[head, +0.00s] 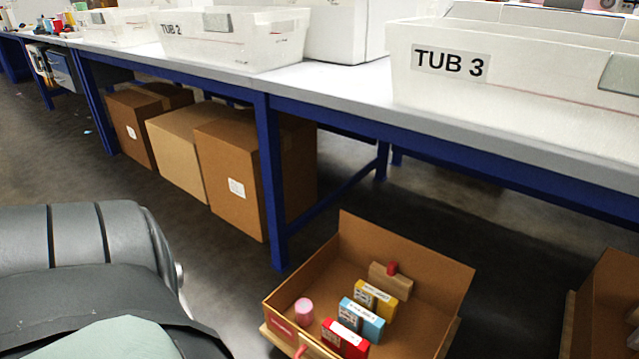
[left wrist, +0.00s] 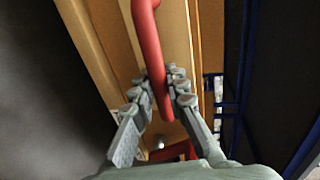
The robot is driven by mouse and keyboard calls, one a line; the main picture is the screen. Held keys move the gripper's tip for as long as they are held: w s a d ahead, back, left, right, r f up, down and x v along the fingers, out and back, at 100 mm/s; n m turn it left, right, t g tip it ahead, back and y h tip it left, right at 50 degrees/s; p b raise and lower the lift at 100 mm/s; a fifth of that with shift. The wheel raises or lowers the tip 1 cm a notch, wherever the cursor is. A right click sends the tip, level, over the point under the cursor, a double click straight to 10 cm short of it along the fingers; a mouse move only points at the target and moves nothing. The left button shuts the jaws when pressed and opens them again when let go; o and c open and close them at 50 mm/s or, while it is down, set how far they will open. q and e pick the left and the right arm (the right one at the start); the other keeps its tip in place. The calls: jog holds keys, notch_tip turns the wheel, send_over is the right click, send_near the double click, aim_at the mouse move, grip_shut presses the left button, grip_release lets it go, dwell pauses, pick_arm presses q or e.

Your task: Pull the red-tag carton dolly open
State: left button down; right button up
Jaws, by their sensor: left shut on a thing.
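The open brown carton (head: 405,258) sits low on a pale wooden dolly (head: 268,334) at the bottom centre of the head view. A red tag (head: 283,328) shows on its front wall. A red handle (head: 301,352) sticks up at the front edge; it shows as a red bar in the left wrist view (left wrist: 150,45). My left gripper (left wrist: 158,84) is shut on this handle, with a finger on each side. The gripper itself is outside the head view. My right gripper is in neither view.
The carton holds a pink cylinder (head: 304,311), red (head: 345,338), blue (head: 362,319) and yellow (head: 375,300) boxes and a wooden block (head: 391,281). A blue bench leg (head: 270,185) stands close behind it. Another carton (head: 603,310) is at right.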

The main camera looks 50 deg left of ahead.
pick_arm(q)
jog(key=c, duration=1.5)
grip_release()
jog(key=v, duration=0.7)
jog(key=shift+s, duration=0.25)
